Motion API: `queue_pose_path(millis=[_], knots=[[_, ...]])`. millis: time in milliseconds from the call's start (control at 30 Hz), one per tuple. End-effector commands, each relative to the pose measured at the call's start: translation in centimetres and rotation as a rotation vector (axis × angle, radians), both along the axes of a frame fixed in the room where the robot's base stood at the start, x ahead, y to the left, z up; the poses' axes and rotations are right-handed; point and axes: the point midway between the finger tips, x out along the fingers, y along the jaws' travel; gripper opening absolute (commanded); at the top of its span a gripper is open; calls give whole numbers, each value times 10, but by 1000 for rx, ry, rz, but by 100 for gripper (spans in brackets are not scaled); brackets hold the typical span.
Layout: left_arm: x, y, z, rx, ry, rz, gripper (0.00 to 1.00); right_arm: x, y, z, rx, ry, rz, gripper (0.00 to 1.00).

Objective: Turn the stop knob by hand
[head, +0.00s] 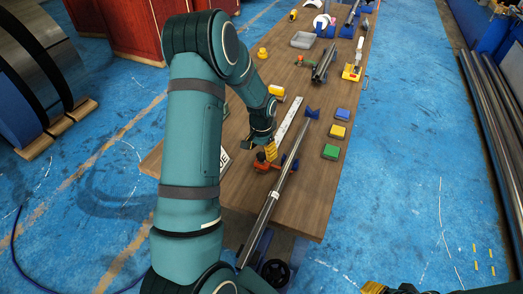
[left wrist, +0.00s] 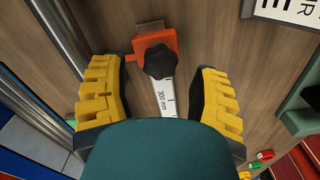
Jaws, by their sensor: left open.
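The stop is an orange block with a black lobed knob (left wrist: 161,62) on top, mounted on a white scale (left wrist: 166,98) marked 300 mm. In the head view the orange stop (head: 262,163) sits near the front end of the long scale (head: 287,127), partly hidden by my left gripper (head: 264,150). In the left wrist view my left gripper (left wrist: 160,80) is open, its yellow ridged fingers wide apart on either side of the knob, with gaps and no visible contact. A yellow part of my right gripper (head: 373,287) shows at the bottom edge.
A metal tube (head: 270,205) lies along the scale's right side, over the wooden table (head: 310,205).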

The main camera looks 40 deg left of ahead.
Motion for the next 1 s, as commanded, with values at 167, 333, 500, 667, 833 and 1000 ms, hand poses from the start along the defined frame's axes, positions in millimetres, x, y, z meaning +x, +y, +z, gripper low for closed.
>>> queue_pose_path(millis=[167, 333, 500, 667, 833, 1000], knots=[[0, 0, -4, 0, 0, 2, 62, 0, 0, -3, 0, 0, 0, 47], [0, 0, -13, 0, 0, 3, 62, 0, 0, -10, 0, 0, 0, 47], [0, 0, -21, 0, 0, 3, 62, 0, 0, -15, 0, 0, 0, 47], [0, 0, -20, 0, 0, 4, 62, 0, 0, -15, 0, 0, 0, 47], [0, 0, -20, 0, 0, 4, 36, 0, 0, -15, 0, 0, 0, 47], [0, 0, -20, 0, 0, 4, 10, 0, 0, -15, 0, 0, 0, 47]])
